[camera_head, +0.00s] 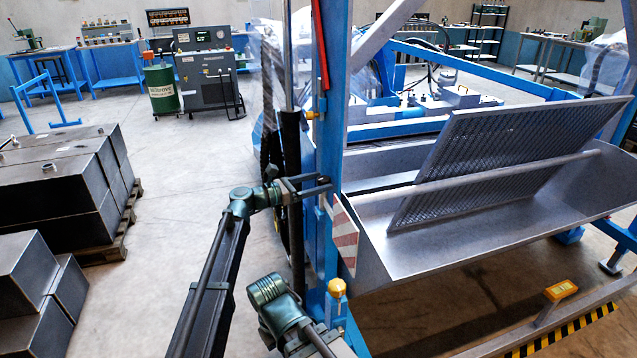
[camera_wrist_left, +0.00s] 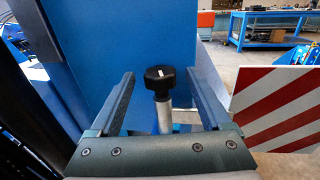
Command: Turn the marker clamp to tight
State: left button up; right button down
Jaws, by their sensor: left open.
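The marker clamp's black knob (camera_wrist_left: 159,77), with a white mark on top, stands on a pale metal stem in the left wrist view. My left gripper (camera_wrist_left: 165,88) is open, with one finger on each side of the knob and a visible gap to both. In the head view my left gripper (camera_head: 308,187) reaches the blue post (camera_head: 330,130); I cannot clearly make out the knob there. A red-and-white striped marker plate (camera_head: 343,237) hangs beside the post, and it also shows in the left wrist view (camera_wrist_left: 275,110). My right gripper is not in view.
A metal trough (camera_head: 450,250) with a tilted mesh screen (camera_head: 490,160) lies right of the post. A yellow knob (camera_head: 337,288) sits lower on the post. Dark blocks (camera_head: 60,190) are stacked on a pallet at left. The floor between is clear.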

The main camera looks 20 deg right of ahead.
pick_arm(q)
jog(key=shift+d, duration=0.25)
grip_shut()
dwell(0.3)
jog(key=shift+w, duration=0.15)
jog(key=shift+w+m+g, duration=0.2)
jog(key=shift+m+g, duration=0.45)
jog(key=shift+g, duration=0.35)
jog(key=shift+w+m+g, duration=0.15)
jog(key=shift+m+g, duration=0.5)
jog(key=shift+g, duration=0.35)
jog(key=shift+m+g, duration=1.5)
jog(key=shift+g, duration=0.8)
jog(key=shift+m+g+y, duration=0.3)
jog(key=shift+g, duration=0.2)
